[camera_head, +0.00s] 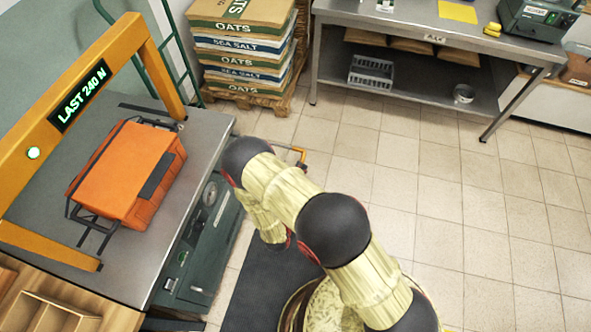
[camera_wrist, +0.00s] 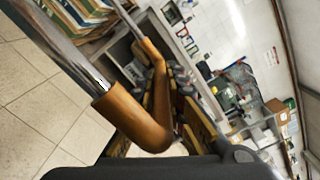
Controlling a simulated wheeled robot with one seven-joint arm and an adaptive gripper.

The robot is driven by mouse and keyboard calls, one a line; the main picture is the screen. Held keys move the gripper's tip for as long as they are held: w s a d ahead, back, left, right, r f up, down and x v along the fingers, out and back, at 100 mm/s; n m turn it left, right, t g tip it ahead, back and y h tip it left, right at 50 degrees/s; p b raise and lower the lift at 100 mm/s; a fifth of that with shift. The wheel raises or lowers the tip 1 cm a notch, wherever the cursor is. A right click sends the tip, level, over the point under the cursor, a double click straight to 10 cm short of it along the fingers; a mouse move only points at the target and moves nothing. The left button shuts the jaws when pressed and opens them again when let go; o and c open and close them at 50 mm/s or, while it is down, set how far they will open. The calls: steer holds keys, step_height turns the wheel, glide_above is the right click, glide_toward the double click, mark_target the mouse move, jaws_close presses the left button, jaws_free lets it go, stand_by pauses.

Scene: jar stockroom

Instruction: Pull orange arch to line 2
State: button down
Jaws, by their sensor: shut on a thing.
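The orange arch (camera_wrist: 160,120) is a bent tube on grey metal rods, large in the wrist view. In the head view a small orange piece of it (camera_head: 299,152) shows just beyond my arm, beside the green machine. My gripper (camera_wrist: 150,165) is at the arch, its dark body along the bottom of the wrist view, and is shut on it. The fingers are mostly hidden, and my arm covers the grip in the head view. I cannot make out line 2 in either view.
A bench (camera_head: 212,125) at left carries an orange case (camera_head: 125,172) under a yellow-orange frame (camera_head: 135,38) reading "LAST 240 N". A green gauge machine (camera_head: 205,245) stands under it. Stacked sacks (camera_head: 240,50) and a grey table (camera_head: 420,20) stand behind. The tiled floor at right is clear.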

steer(key=c, duration=1.8)
jaws_free()
steer(key=shift+s+d, duration=0.1)
steer(key=shift+d, duration=0.1)
steer(key=shift+s+a, duration=0.25)
steer(key=shift+s, duration=0.15)
steer(key=v, duration=1.1)
